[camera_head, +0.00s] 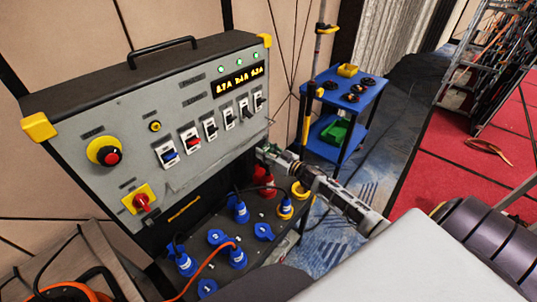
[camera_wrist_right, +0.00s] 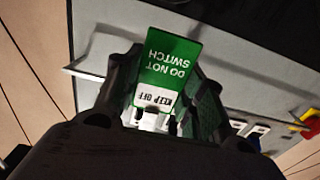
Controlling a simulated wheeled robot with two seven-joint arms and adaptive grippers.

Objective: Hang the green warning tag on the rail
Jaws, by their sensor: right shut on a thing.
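The green warning tag (camera_wrist_right: 168,62) shows in the right wrist view, upside down, with "DO NOT SWITCH" and "KEEP OFF" on it. My right gripper (camera_wrist_right: 155,80) is shut on it, with a dark finger on each side. In the head view my right gripper (camera_head: 268,152) is at the lower right corner of the grey control panel, and only a little green shows there. A light grey ledge (camera_head: 215,168) runs below the panel's switches; it may be the rail. I cannot tell whether the tag touches it. My left gripper is out of view.
The control panel (camera_head: 112,117) has several switches, a red button (camera_head: 112,157) and a red rotary handle (camera_head: 143,203). Blue plugs (camera_head: 240,212) and an orange cable (camera_head: 208,262) lie on the shelf below. A blue cart (camera_head: 345,92) stands behind my right arm.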

